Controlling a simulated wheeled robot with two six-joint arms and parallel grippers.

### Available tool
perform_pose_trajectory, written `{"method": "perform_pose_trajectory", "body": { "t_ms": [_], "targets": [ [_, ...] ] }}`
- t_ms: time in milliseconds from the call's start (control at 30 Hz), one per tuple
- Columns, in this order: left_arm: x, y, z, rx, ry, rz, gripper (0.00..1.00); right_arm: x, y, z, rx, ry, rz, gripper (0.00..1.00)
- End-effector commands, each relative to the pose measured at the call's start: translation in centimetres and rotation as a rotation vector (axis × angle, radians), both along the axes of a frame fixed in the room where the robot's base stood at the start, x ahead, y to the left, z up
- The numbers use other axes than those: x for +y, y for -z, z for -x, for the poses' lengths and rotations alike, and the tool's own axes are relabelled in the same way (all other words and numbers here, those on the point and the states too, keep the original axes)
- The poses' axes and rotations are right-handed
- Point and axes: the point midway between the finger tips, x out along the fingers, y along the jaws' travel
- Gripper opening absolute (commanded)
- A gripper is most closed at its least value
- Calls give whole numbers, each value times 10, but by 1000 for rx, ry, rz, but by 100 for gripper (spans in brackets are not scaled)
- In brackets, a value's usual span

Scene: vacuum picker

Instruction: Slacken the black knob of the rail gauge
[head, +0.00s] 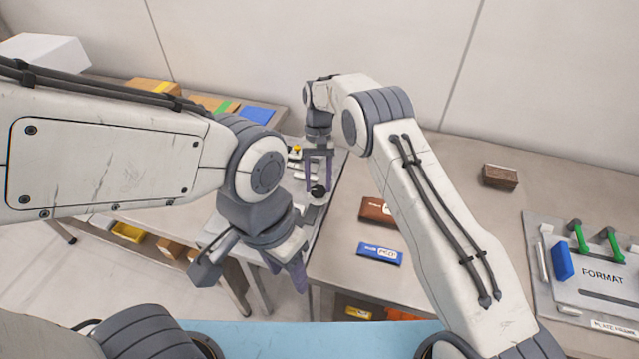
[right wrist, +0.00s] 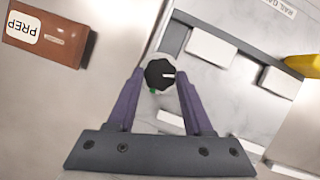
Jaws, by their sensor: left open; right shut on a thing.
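The black knob (head: 318,191) of the rail gauge sits near the middle of the head view, just below my right gripper (head: 319,180). The rail gauge shows a dark rail (right wrist: 235,52) with white blocks (right wrist: 211,47) beside the knob. My left gripper (head: 287,275) is open and empty, lower in the head view, apart from the gauge.
A brown PREP box (right wrist: 47,38) lies left of the knob in the right wrist view. A blue-and-white box (head: 380,253) lies on the right-hand table. A FORMAT board (head: 600,290) with green handles and a brown block (head: 500,177) are farther right. The tabletop between them is clear.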

Motion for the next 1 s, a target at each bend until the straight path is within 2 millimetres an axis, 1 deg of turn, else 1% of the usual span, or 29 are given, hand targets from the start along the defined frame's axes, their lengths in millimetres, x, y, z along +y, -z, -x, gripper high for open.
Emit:
{"method": "perform_pose_trajectory", "body": {
  "t_ms": [200, 400, 667, 1000],
  "targets": [
    [0, 3, 0, 0, 0, 0, 50, 1, 0, 0, -1, -134, 1, 0],
    [0, 4, 0, 0, 0, 0, 50, 2, 0, 0, -1, -206, 1, 0],
    [0, 4, 0, 0, 0, 0, 50, 2, 0, 0, -1, -239, 0, 0],
    [0, 4, 0, 0, 0, 0, 50, 2, 0, 0, 0, -240, 0, 0]
  ]
}}
